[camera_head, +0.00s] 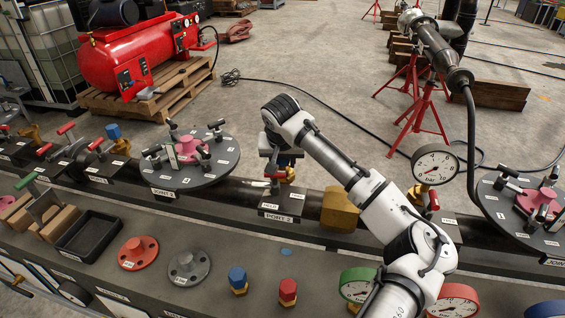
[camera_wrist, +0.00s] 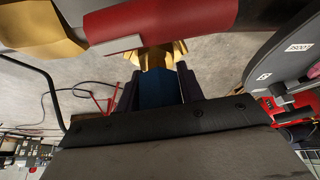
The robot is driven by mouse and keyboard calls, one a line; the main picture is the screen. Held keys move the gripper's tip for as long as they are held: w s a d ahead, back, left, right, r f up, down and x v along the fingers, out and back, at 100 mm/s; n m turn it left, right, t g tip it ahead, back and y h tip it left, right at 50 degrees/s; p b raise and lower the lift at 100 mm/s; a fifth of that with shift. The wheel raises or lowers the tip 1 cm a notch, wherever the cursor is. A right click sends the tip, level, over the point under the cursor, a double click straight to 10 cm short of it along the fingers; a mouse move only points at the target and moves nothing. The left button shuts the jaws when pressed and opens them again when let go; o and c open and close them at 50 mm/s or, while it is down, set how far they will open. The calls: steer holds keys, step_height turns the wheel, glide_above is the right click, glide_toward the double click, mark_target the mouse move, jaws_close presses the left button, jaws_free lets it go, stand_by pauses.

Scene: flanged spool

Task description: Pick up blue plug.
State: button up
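A blue plug (camera_wrist: 158,88) sits on a brass fitting (camera_wrist: 158,57) at the pipe in the wrist view. My gripper's dark fingers (camera_wrist: 158,92) stand on both sides of the plug, with no clear gap on either side. Whether they grip it or only surround it cannot be told. In the head view my gripper (camera_head: 281,160) is down at the PORT-2 fitting and mostly hides the plug (camera_head: 286,161) there. Another blue plug (camera_head: 237,277) stands on the front bench, and a third (camera_head: 113,132) is on the pipe at the left.
A red-handled valve (camera_head: 276,181) is close beside my gripper. A brass block (camera_head: 340,208) and a pressure gauge (camera_head: 435,165) stand to the right, a round flange (camera_head: 190,158) to the left. A red plug (camera_head: 288,291) and black tray (camera_head: 88,233) are on the front bench.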

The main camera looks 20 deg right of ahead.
steer(key=c, duration=0.3)
steer(key=shift+r, duration=0.1)
step_height(320, 180, up, 20)
steer(key=shift+f+b, duration=0.1)
steer(key=shift+b, duration=0.9)
